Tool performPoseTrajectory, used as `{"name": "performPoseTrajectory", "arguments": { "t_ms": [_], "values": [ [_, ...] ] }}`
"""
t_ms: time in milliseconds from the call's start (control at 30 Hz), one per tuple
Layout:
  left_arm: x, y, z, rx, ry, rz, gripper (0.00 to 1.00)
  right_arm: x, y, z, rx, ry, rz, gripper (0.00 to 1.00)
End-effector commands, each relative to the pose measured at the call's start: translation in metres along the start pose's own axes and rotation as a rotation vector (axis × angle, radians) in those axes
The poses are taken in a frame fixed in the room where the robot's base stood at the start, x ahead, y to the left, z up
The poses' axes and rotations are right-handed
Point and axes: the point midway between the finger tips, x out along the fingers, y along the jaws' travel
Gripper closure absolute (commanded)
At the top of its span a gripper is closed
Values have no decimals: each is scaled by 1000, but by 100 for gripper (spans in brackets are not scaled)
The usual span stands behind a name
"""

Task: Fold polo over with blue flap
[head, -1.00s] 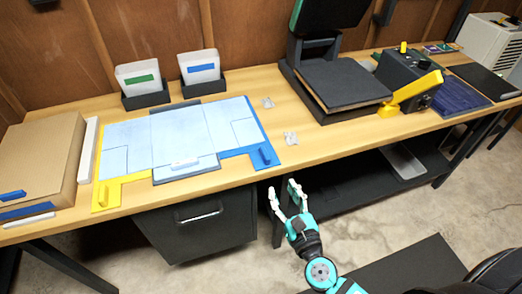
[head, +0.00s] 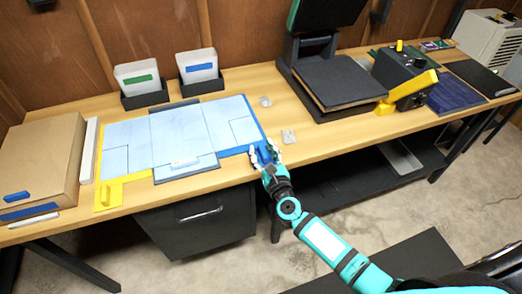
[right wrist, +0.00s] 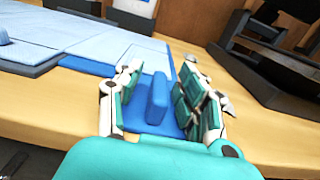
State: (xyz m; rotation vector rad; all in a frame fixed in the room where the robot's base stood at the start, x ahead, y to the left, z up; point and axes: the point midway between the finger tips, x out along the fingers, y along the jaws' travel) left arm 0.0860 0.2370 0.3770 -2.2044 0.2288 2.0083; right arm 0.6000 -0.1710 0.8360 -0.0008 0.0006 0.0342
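The light blue polo (head: 182,130) lies flat on the folding board on the bench, its sleeves spread to both sides. The blue flap (head: 257,124) shows along the board's right edge, and its front corner is partly hidden by my right gripper (head: 265,151). In the right wrist view, the upright blue handle (right wrist: 158,98) of the flap stands between the spread fingers of my right gripper (right wrist: 160,76). A gap shows on the left side of the handle; contact on the right is unclear. The yellow flap (head: 109,195) is at the board's left. My left gripper is out of view.
A cardboard box (head: 40,170) stands left of the board. Two bins (head: 145,99) with coloured labels stand behind it. A dark press (head: 340,82) and a control box with a yellow lever (head: 408,90) are to the right. Small clear bags (head: 288,136) lie beside the flap.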

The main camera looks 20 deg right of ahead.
Motion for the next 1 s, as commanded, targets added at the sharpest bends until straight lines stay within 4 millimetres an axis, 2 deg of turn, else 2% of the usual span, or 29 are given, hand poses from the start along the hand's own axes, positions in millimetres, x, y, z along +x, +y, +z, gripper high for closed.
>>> {"name": "performPoseTrajectory", "arguments": {
  "t_ms": [133, 167, 433, 1000],
  "values": [
    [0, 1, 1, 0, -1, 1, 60, 0, 0, 0, 0, 0, 0, 62],
    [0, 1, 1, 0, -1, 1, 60, 0, 0, 0, 0, 0, 0, 64],
    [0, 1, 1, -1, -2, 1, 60, 0, 0, 0, 0, 0, 0, 99],
    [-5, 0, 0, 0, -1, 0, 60, -1, 1, 4, -18, 1, 2, 100]
  ]
}}
